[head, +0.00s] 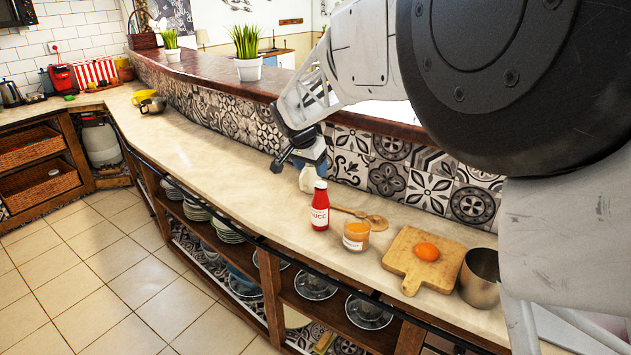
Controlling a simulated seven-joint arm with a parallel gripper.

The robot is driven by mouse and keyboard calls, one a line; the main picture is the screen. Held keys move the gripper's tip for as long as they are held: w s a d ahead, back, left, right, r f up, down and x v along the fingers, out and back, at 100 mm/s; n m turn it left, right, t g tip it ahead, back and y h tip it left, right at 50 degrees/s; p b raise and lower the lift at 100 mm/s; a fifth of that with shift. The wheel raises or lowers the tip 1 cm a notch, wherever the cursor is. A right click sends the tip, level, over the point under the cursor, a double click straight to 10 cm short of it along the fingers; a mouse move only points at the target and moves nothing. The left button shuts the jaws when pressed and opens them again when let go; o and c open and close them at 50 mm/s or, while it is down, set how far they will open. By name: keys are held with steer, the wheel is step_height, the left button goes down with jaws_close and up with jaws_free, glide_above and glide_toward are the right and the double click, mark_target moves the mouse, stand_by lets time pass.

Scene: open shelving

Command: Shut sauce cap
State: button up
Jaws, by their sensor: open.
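A red sauce bottle (320,208) with a white label stands upright on the pale counter (225,150), near the middle of the head view.
Right of the bottle are a wooden spoon (372,219), an orange-filled jar (356,236), a cutting board (400,262) with an orange round item (427,252), and a metal cup (480,277). A tiled ledge (385,165) rises behind. The counter left of the bottle is clear.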

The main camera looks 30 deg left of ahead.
mark_target(317, 186)
steer(key=shift+s, duration=0.1)
stand_by(0.4)
steer(key=shift+x, duration=3.9)
steer(key=shift+c, duration=0.4)
steer(key=c, duration=0.9)
